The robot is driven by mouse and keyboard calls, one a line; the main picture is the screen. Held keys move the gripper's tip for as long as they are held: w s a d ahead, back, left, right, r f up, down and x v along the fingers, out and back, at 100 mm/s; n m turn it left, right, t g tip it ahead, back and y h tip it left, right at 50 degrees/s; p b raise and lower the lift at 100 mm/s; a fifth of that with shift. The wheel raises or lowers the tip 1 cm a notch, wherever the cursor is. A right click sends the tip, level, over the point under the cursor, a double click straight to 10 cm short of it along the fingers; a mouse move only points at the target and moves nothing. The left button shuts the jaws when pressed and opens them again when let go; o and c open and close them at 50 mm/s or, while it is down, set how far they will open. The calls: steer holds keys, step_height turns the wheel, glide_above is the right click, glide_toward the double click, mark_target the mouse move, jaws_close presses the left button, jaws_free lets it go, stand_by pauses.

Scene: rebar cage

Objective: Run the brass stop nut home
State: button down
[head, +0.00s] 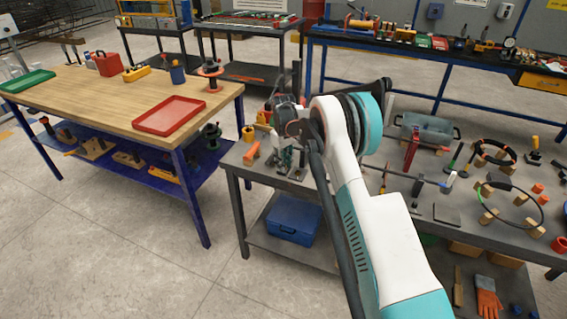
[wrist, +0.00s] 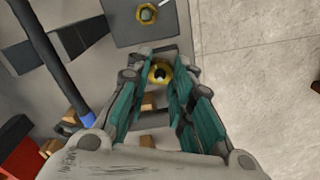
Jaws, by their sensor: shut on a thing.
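In the wrist view a brass nut (wrist: 160,72), a round yellow ring with a dark hole, sits between the fingertips of my gripper (wrist: 163,66). The teal-padded fingers are shut on it from both sides. A second brass ring-shaped piece (wrist: 146,14) shows beyond the fingertips on a dark grey plate (wrist: 121,23); whether it is a nut or a fitting I cannot tell. In the head view my gripper (head: 287,155) points down over the left end of the grey bench (head: 330,176). The nut cannot be made out there, and my arm hides part of the bench.
A dark rod with a blue end (wrist: 72,85) lies left of the fingers in the wrist view.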

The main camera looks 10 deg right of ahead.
steer(key=m, duration=0.4)
steer(key=shift+m, duration=0.3)
steer(key=m, duration=0.5)
steer(key=shift+w, duration=0.1)
steer(key=m, duration=0.5)
steer(key=shift+m, duration=2.9)
steer(key=c, duration=1.4)
jaws_free()
steer(key=shift+r, duration=0.1)
step_height(320, 180, up, 12)
